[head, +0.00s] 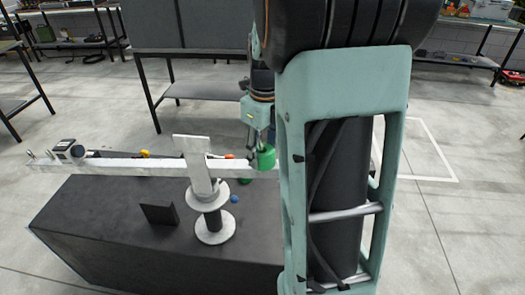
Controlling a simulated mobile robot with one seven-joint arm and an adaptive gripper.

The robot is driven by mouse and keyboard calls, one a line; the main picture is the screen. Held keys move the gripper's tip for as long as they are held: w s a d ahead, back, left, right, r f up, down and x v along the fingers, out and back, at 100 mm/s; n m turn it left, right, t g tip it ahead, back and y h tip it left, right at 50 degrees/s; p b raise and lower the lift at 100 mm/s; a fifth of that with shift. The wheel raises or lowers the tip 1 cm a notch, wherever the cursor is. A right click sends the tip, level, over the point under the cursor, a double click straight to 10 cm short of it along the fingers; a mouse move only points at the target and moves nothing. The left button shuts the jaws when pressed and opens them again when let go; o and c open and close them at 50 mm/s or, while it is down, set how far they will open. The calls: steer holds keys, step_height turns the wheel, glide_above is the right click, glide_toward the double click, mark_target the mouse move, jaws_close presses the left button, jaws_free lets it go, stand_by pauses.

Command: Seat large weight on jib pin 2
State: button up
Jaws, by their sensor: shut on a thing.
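My gripper (256,159) is at the right part of the white jib beam (125,166), pointing down. It is shut on a green cylinder (267,158), seemingly the large weight, held by the beam's right end. Whether the weight touches the beam or a pin there cannot be told. The beam lies across a white post with round discs (215,230) on the dark bench. Short pins (31,154) stand at the beam's left end, beside a grey and black block (68,150). Which pin is number 2 cannot be read. My arm hides the bench's right side.
A small dark plate (159,214) stands on the dark bench (100,225) left of the post. Yellow (145,154) and red bits show behind the beam. The bench's front left is clear.

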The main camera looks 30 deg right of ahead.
steer(key=shift+f, duration=0.2)
steer(key=o, duration=1)
steer(key=shift+o, duration=0.2)
steer(key=shift+r, duration=0.4)
step_height(320, 180, up, 11)
steer(key=shift+s+r, duration=0.15)
steer(key=shift+s, duration=0.3)
steer(key=shift+a+r, duration=0.1)
